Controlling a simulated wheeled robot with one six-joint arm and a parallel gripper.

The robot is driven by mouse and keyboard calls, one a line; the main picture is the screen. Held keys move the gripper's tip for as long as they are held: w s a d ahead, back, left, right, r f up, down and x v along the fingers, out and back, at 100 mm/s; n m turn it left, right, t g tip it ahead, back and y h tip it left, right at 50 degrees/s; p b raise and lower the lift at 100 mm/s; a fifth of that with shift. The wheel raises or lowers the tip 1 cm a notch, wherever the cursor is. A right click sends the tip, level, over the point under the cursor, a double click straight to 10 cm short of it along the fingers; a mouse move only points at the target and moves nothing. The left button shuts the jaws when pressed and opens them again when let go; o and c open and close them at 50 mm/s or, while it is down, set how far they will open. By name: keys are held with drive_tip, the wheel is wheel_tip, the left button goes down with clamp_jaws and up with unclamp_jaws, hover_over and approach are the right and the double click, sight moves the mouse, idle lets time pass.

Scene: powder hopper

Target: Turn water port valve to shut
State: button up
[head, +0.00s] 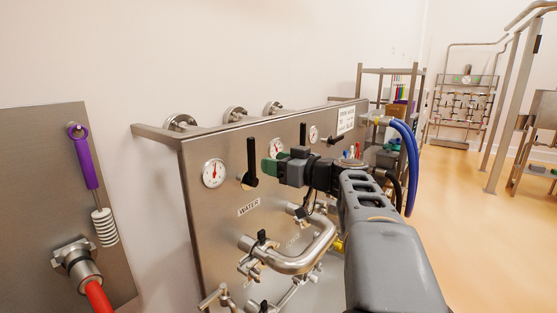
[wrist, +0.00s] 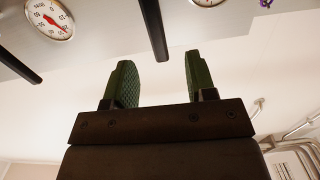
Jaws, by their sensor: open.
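The water port valve has a black lever handle (head: 252,160) on the steel panel, above the WATER label (head: 248,207). The handle stands upright, its free end up. My gripper (head: 270,167) is open, with green fingertips, just right of the handle in the head view. In the wrist view the panel appears upside down. There the handle (wrist: 153,28) comes down from the top edge, and its end lies in line with the gap between my open fingers (wrist: 163,72). Nothing is held. The handle's pivot is out of the wrist view.
Gauges (head: 213,173) flank the handle, and a second black lever (head: 303,133) stands farther along the panel. Curved steel pipework (head: 300,262) juts out below my arm. Blue hoses (head: 408,165) hang at the panel's far end. Open floor (head: 480,230) lies to the right.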

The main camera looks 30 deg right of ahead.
sight(254, 154)
drive_tip(key=x, duration=0.2)
drive_tip(key=p+x, duration=0.1)
drive_tip(key=x, duration=0.1)
drive_tip(key=p+x, duration=0.1)
drive_tip(key=x, duration=0.1)
drive_tip(key=shift+w+d+r, duration=0.1)
drive_tip(key=shift+w+d, duration=0.05)
drive_tip(key=shift+w, duration=0.2)
drive_tip(key=shift+b+x, duration=0.55)
drive_tip(key=shift+x, duration=0.45)
drive_tip(key=shift+r, duration=0.25)
clamp_jaws()
drive_tip(key=d+m, duration=0.1)
drive_tip(key=w+d+m, duration=0.1)
drive_tip(key=m, duration=0.1)
drive_tip(key=d+m, duration=0.1)
drive_tip(key=shift+w+f+m, duration=0.25)
drive_tip(key=shift+f+m, duration=0.05)
drive_tip(key=shift+f, duration=0.1)
